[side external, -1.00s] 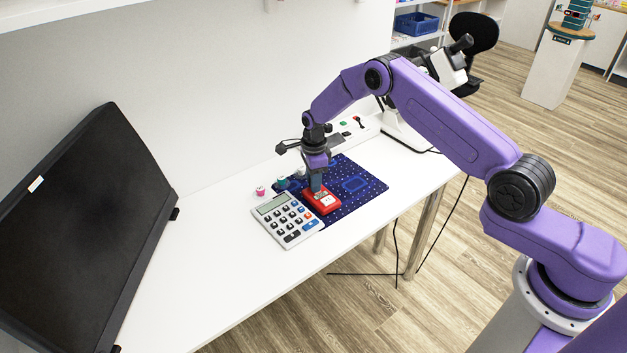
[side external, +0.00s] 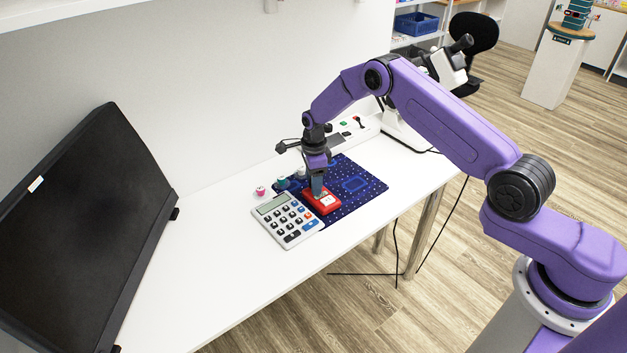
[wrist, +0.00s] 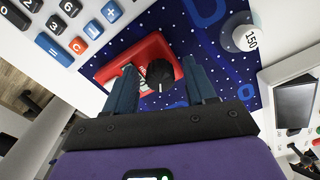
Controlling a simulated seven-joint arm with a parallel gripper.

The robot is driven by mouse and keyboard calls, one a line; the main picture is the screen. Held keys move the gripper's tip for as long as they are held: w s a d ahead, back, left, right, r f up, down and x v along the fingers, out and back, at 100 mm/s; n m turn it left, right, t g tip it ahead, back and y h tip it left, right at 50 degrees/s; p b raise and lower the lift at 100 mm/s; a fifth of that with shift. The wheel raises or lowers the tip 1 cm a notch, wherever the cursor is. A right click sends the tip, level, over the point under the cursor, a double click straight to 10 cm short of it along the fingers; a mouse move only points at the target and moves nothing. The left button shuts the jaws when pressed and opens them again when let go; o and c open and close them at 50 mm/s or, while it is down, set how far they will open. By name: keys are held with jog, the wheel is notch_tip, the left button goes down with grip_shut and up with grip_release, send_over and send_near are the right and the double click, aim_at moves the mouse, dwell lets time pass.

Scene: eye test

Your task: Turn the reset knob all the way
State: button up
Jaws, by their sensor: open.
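A red box (side external: 327,207) lies on a dark blue patterned mat (side external: 371,187). It also shows in the wrist view (wrist: 112,68), with a black knob (wrist: 160,73) on its top face. My gripper (wrist: 163,84) is open, with one blue finger on each side of the knob. I cannot tell whether the fingers touch it. In the side view my gripper (side external: 317,193) points down over the red box and hides the knob.
A calculator (side external: 288,221) lies left of the red box. Small pink (side external: 261,191) and teal (side external: 283,183) items stand near the mat's back left. A round piece marked 150 (wrist: 246,38) is on the mat. A large black panel (side external: 80,225) stands at the left.

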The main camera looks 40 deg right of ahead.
jog(key=shift+r, duration=3.05)
jog(key=shift+a+r, duration=0.1)
jog(key=s+a+r+n, duration=0.5)
jog(key=s+r+n, duration=0.2)
jog(key=s+n, duration=0.1)
jog(key=s+a+r+n, duration=0.5)
jog(key=s+r+n, duration=0.3)
jog(key=s, duration=0.1)
jog(key=s+d+r+n, duration=0.1)
jog(key=s+d+n, duration=0.2)
jog(key=s+n, duration=0.3)
jog(key=s+d+r+n, duration=0.1)
jog(key=s+d+n, duration=0.2)
jog(key=s+n, duration=0.4)
jog(key=s+d+r+n, duration=0.2)
jog(key=s+n, duration=0.4)
jog(key=s, duration=0.9)
jog(key=shift+d, duration=0.4)
